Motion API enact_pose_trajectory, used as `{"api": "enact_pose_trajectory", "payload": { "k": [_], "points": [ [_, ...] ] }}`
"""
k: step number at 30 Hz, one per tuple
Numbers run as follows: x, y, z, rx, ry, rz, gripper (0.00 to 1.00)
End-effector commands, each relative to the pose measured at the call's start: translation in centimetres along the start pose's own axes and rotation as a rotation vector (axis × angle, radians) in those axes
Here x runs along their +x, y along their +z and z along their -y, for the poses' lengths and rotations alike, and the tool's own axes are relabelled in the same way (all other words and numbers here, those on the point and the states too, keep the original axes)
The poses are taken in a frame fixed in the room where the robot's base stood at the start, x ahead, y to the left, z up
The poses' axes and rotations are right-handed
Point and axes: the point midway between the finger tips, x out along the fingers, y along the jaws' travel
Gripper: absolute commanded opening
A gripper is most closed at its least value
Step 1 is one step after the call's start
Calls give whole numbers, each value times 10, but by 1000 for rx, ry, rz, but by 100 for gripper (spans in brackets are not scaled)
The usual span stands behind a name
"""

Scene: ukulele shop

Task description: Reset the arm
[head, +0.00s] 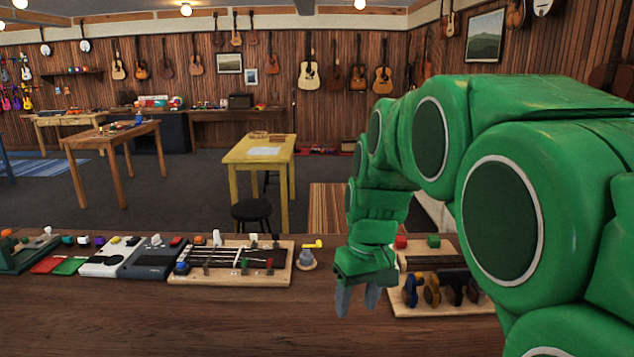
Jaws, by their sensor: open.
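My gripper (357,301) shows in the head view at the end of my green arm, which reaches in from the right. Its two grey fingers point down and stand apart, with nothing visible between them. It is above the dark wooden counter (230,318), between a small grey object on a round base (307,258) to its left and a wooden board with dark pegs (440,308) to its right. My arm hides part of the right side of the room.
A wooden board with strings and small pegs (232,277) lies on the counter left of my gripper. Further left are a dark box (150,262), a white box (108,262) and red and green pads. The counter's front strip is clear. A yellow table (240,152) stands beyond.

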Motion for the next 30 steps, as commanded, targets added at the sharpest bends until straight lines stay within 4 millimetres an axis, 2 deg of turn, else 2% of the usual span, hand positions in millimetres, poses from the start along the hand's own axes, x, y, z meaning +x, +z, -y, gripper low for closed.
{"api": "enact_pose_trajectory", "payload": {
  "k": [3,11,21,24,30],
  "points": [
    [2,36,0,53,6,21,53],
    [10,111,4,166,21,63,53],
    [32,209,16,305,44,122,53],
    [41,236,20,341,51,142,53],
    [53,271,26,391,62,166,53]
  ]
}}
